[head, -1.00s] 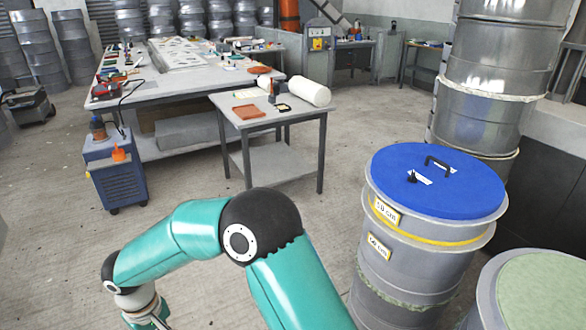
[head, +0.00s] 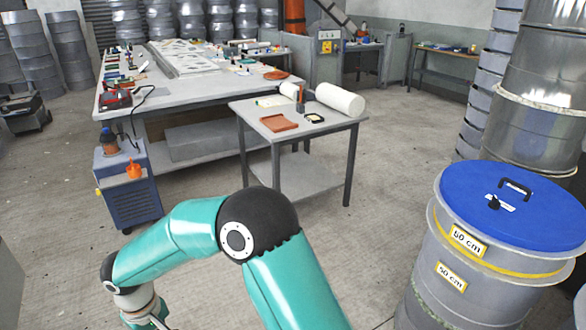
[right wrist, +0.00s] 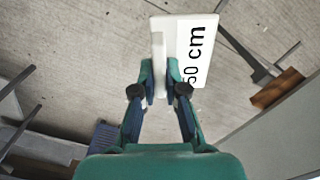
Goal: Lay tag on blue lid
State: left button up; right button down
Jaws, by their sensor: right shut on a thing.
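The blue lid (head: 545,216) lies on top of a grey drum at the right of the head view. It has a black handle, and a small white slip with a black knob lies on it. My right gripper (right wrist: 160,78) is shut on a white tag (right wrist: 203,42) in the right wrist view. The tag bears black "50 cm" lettering, partly cut by the gripper, and is held over bare floor. In the head view, a teal arm of mine crosses the bottom, its hand cut off by the lower edge. My left gripper cannot be made out.
The grey drum (head: 440,290) wears yellow-framed "50 cm" labels. A small table (head: 340,122) with a white roll stands left of it, a long workbench (head: 220,82) behind. A blue cabinet (head: 133,195) stands at left. Stacked metal drums rise at far right. Floor between is clear.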

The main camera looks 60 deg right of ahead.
aim_at(553, 217)
jog(key=u, duration=1.6)
jog(key=i, duration=0.1)
jog(key=z, duration=2.35)
